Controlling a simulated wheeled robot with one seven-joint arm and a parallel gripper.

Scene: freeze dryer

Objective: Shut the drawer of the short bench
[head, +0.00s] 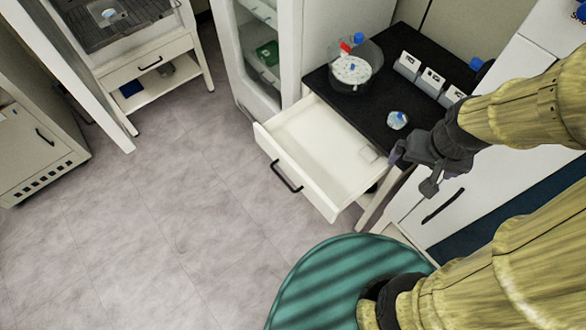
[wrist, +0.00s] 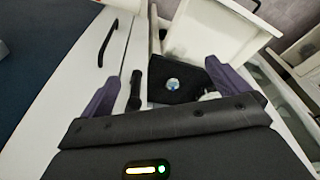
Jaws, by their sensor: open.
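The white drawer (head: 314,148) of the short bench is pulled well out in the head view, with a black bar handle (head: 287,177) on its front panel. The short bench (head: 362,106) has a black top. My gripper (head: 400,160) is open and empty, to the right of the drawer near the bench's front right corner. In the wrist view my gripper (wrist: 165,92) shows its two dark fingers spread, with the drawer (wrist: 212,32) beyond them at the top.
On the bench top stand a round white device (head: 350,70), several white boxes (head: 432,82) and a small blue-capped vial (head: 397,120). A white cabinet (head: 410,205) with a black handle stands right of the bench. The grey floor (head: 170,220) left of the drawer is clear.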

